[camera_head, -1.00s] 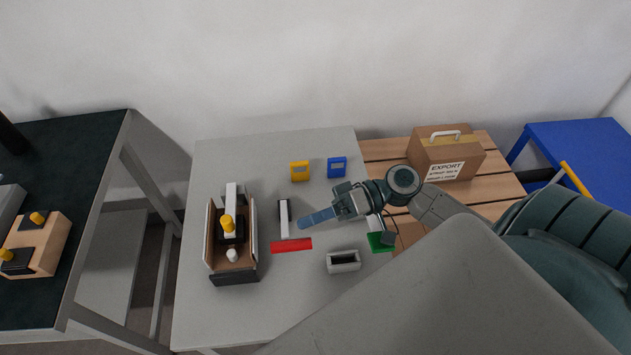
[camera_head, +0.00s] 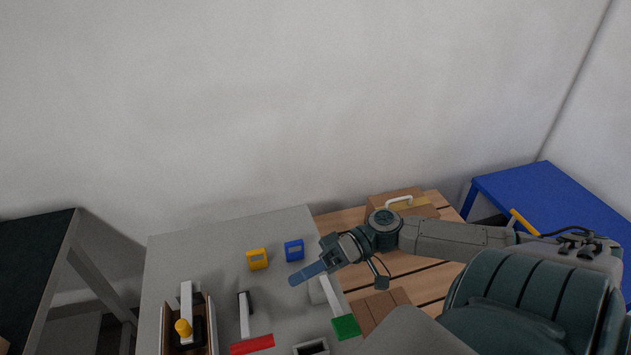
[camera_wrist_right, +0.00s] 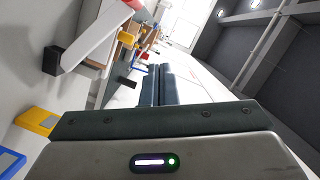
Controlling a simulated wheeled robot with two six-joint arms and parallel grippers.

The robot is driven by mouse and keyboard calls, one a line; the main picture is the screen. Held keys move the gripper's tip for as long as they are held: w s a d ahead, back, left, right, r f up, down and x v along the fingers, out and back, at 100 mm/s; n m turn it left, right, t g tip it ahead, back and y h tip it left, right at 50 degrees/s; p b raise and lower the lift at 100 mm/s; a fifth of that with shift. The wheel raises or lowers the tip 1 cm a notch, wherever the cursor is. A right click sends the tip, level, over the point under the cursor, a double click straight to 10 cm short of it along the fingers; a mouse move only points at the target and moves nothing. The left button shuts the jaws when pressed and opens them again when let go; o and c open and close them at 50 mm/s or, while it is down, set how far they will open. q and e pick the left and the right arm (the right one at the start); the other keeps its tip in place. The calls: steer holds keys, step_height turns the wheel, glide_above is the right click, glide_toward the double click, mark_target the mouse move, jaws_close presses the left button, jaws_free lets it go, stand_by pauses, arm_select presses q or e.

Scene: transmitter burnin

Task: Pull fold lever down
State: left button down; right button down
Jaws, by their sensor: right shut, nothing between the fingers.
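Two white levers stand on the grey table, and I cannot tell which one is the fold lever. One white lever (camera_head: 244,315) has a red handle (camera_head: 251,345) and a dark pivot at its far end. The other white lever (camera_head: 331,296) ends in a green handle (camera_head: 346,327). My right gripper (camera_head: 298,277) is shut and empty, raised between and beyond the two handles, apart from both. In the right wrist view its shut fingers (camera_wrist_right: 159,86) point away from the red-handled lever (camera_wrist_right: 92,38) at upper left. My left gripper is out of view.
Yellow (camera_head: 257,259) and blue (camera_head: 294,250) boxes stand at the back of the grey table (camera_head: 205,250). An open case (camera_head: 170,325) with a yellow-knobbed part is at left. A brown case (camera_head: 385,205) sits on the wooden table at right, by a blue table (camera_head: 560,205).

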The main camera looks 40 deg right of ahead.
steer(key=p+v, duration=0.1)
steer(key=v, duration=0.1)
steer(key=shift+s+d+r, duration=0.2)
steer(key=shift+d, duration=0.05)
steer(key=shift+a+f, duration=0.1)
stand_by(0.5)
